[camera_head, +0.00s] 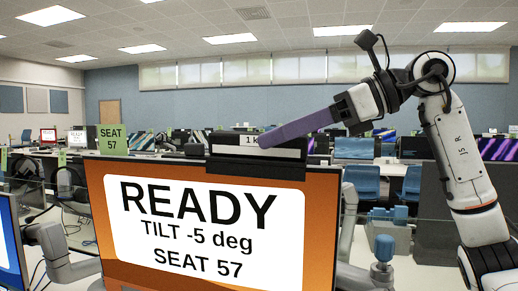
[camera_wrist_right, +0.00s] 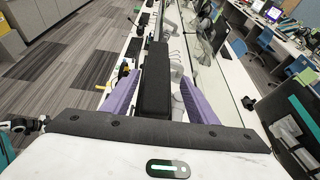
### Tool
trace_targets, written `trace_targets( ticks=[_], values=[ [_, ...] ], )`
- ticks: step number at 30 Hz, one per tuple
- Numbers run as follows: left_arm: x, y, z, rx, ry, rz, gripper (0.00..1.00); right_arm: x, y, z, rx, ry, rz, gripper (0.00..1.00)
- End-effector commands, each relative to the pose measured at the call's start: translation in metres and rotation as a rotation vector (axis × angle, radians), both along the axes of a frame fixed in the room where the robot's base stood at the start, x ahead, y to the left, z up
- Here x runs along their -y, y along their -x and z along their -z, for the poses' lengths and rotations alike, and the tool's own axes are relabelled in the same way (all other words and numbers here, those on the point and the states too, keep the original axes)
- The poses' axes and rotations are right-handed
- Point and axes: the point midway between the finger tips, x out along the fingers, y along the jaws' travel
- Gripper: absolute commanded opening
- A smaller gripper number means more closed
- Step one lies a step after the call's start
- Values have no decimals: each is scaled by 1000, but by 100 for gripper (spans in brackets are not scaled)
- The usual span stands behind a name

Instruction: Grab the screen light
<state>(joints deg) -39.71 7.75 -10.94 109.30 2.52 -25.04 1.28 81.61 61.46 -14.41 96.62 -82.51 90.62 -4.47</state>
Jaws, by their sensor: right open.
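The screen light, a dark bar (camera_head: 257,170) with a pale strip reading "1 k", sits on the top edge of an orange monitor (camera_head: 130,235) showing "READY, TILT -5 deg, SEAT 57". My right gripper (camera_head: 264,140) reaches in from the right, its purple fingers at the bar's upper right part. In the right wrist view the dark bar (camera_wrist_right: 155,90) lies between the two spread purple fingers of my right gripper (camera_wrist_right: 160,82). Gaps show on both sides, and I cannot tell how deep the fingers reach around it. My left gripper is not in view.
A green "SEAT 57" card (camera_head: 112,139) stands at the monitor's top left. A blue screen (camera_head: 8,245) cuts in at the left edge. Blue chairs (camera_head: 362,180) and rows of desks with monitors fill the room behind. The air above the monitor is clear apart from my right arm.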

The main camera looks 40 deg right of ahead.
Motion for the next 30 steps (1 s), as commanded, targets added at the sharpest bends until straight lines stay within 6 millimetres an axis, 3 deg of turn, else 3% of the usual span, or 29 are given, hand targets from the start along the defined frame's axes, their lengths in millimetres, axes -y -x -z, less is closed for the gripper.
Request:
trace_targets(
  ticks=[6,17,26,30],
  values=[
    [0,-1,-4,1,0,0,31,-24,-21,12,-2,0,-4,53],
    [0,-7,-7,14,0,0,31,-29,-28,16,0,0,-1,51],
    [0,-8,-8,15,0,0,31,-29,-28,15,-1,-1,-1,1],
    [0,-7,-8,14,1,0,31,-29,-27,11,9,-5,0,0]
  ],
)
